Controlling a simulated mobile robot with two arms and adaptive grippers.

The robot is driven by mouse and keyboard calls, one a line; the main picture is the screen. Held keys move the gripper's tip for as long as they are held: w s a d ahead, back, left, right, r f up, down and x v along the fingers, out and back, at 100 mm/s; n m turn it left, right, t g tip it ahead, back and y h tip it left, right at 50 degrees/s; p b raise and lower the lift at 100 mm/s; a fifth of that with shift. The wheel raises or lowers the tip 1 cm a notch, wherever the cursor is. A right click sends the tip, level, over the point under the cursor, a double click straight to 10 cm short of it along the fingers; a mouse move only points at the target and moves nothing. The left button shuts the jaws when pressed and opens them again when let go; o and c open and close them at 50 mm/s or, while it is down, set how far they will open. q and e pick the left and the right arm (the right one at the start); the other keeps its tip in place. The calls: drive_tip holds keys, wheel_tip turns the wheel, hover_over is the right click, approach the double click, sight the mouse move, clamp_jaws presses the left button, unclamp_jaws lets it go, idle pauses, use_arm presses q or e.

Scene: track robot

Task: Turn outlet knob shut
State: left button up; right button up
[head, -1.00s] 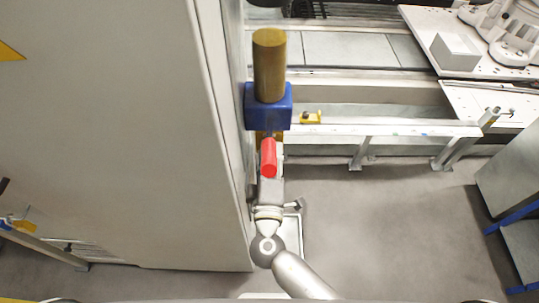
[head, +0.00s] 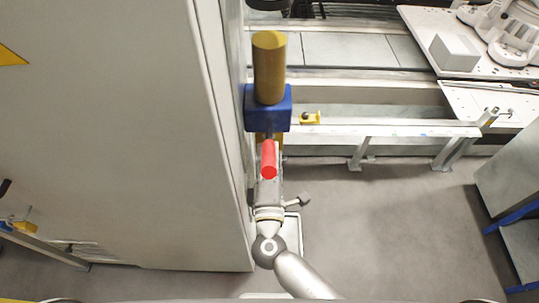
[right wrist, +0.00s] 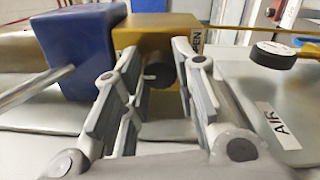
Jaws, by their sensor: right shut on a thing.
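A dark round knob (right wrist: 158,75) sits on the front of a brass-coloured block (right wrist: 160,35) in the right wrist view. The block carries a label, partly covered, with letters like "EN". My right gripper (right wrist: 162,62) has its two fingers on either side of the knob and is shut on it. In the head view my right gripper (head: 268,190) is below the red cylinder (head: 269,158), beside the tall grey panel. The knob is hidden there. My left gripper is not in view.
A blue block (head: 268,108) with a brass cylinder (head: 269,66) stands beyond the red cylinder. The grey panel (head: 130,130) closes off the left; open floor (head: 390,230) lies right.

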drive_tip(key=shift+f, duration=0.1)
drive_tip(key=o, duration=1)
drive_tip(key=shift+o, duration=0.2)
drive_tip(key=s, duration=1.2)
drive_tip(key=shift+f, duration=0.2)
drive_tip(key=shift+f, duration=0.1)
